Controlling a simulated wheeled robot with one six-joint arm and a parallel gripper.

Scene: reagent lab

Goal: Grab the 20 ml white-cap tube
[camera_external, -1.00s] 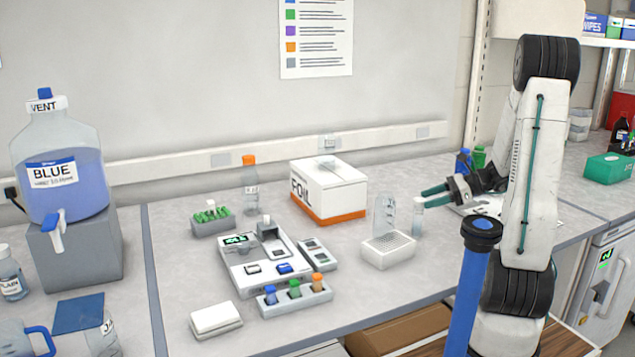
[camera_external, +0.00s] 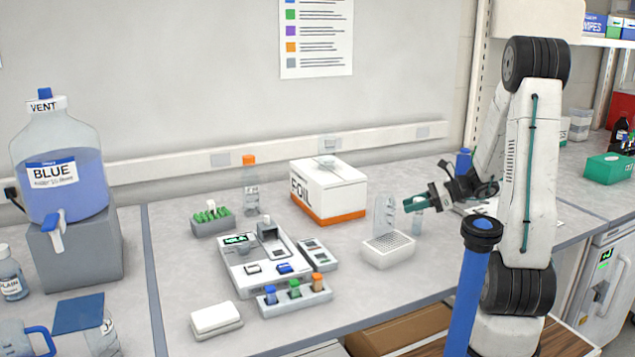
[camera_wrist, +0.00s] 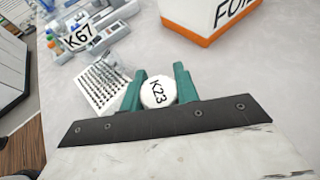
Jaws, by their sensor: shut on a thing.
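The white-cap tube (camera_wrist: 158,93) is between the green fingers of my gripper (camera_wrist: 160,88) in the wrist view, seen from above. Its round white cap is marked K23. In the external view my gripper (camera_external: 413,204) is around the top of the tube, and the clear lower body of the tube (camera_external: 416,226) hangs below the fingers. The fingers are shut on it and hide its cap there. I cannot tell whether the tube's bottom touches the bench.
A white perforated rack (camera_external: 388,258) with a clear upright panel stands just left of the tube. The FOIL box (camera_external: 328,195) is behind it. A white device (camera_external: 262,262) and a rack of coloured-cap tubes (camera_external: 295,299) stand further left.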

